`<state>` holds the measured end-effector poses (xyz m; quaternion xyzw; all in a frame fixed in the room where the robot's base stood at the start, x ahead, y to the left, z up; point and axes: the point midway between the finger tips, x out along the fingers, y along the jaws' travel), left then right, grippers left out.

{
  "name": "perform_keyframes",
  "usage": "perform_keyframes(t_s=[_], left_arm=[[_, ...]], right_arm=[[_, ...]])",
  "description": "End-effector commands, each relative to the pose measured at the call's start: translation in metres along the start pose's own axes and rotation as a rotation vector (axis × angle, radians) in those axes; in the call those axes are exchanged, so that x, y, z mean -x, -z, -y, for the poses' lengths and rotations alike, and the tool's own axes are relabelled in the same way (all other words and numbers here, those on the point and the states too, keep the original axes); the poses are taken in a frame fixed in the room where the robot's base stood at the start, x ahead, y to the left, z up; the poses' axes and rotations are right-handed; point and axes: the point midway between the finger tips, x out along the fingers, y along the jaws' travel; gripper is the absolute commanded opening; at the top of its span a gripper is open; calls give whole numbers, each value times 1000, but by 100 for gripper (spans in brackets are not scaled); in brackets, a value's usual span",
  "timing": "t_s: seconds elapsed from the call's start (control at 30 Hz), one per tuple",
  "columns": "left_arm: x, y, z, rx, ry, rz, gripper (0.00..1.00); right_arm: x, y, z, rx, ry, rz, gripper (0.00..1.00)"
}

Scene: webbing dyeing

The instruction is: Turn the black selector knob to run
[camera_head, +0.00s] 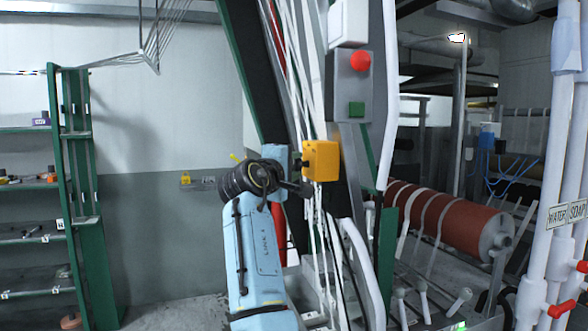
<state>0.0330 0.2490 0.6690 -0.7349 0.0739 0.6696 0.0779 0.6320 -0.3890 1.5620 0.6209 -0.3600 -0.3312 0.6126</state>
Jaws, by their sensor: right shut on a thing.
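A yellow box (327,160) is fixed on the machine's upright frame in the middle of the head view. The black selector knob (306,169) is on its left side, small and partly hidden by my gripper. My right gripper (299,186) has its dark fingers at the box's lower left and is shut on the knob. The fingertips are small and dark, so their exact grip and the knob's pointing direction cannot be made out. My left gripper is not in view.
A grey control box with a red button (360,61) and a green button (356,109) is above the yellow box. White webbing strands (309,90) run down close by. A red-brown roller (450,218) is at the right; green shelving (80,180) is at the left.

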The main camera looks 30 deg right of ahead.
Motion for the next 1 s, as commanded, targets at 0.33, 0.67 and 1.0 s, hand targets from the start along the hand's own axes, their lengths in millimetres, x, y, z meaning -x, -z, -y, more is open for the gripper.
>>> perform_keyframes(t_s=[0.33,0.67,1.0], left_arm=[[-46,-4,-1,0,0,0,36],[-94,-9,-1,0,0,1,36],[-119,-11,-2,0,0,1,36]], right_arm=[[-1,0,10,-161,-168,1,8],[-2,0,12,-353,-361,1,8],[-2,2,10,-484,-487,1,8]])
